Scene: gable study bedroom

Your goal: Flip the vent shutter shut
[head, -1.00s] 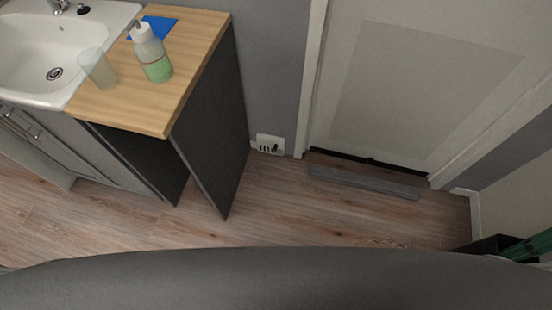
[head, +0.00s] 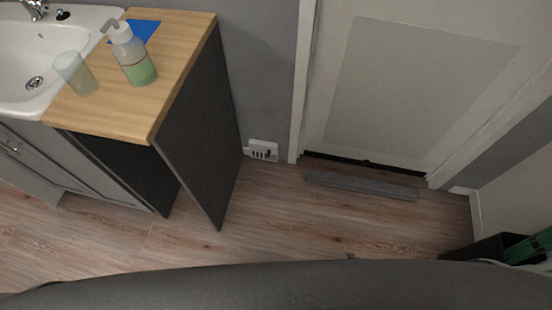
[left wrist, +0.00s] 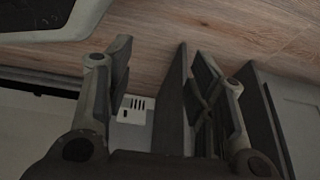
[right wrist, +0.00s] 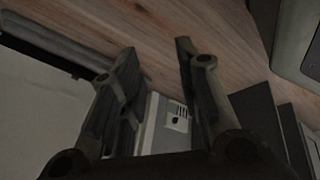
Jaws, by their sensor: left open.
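The vent (head: 263,150) is a small white box low on the grey wall, between the counter's end panel and the door frame. It has dark slots and a small dark part at its lower right; whether its shutter is open or shut is too small to tell. In the left wrist view the vent (left wrist: 132,110) shows between the fingers of my left gripper (left wrist: 155,48), which is open and empty. In the right wrist view the vent (right wrist: 177,118) shows between the fingers of my right gripper (right wrist: 156,48), also open and empty. Neither gripper visibly touches it.
The dark counter end panel (head: 205,140) stands just left of the vent. A soap bottle (head: 133,58) and a cup (head: 76,74) are on the wooden counter (head: 180,40). A grey bar (head: 360,186) lies before the door (head: 420,85). The floor (head: 270,220) before the vent is clear.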

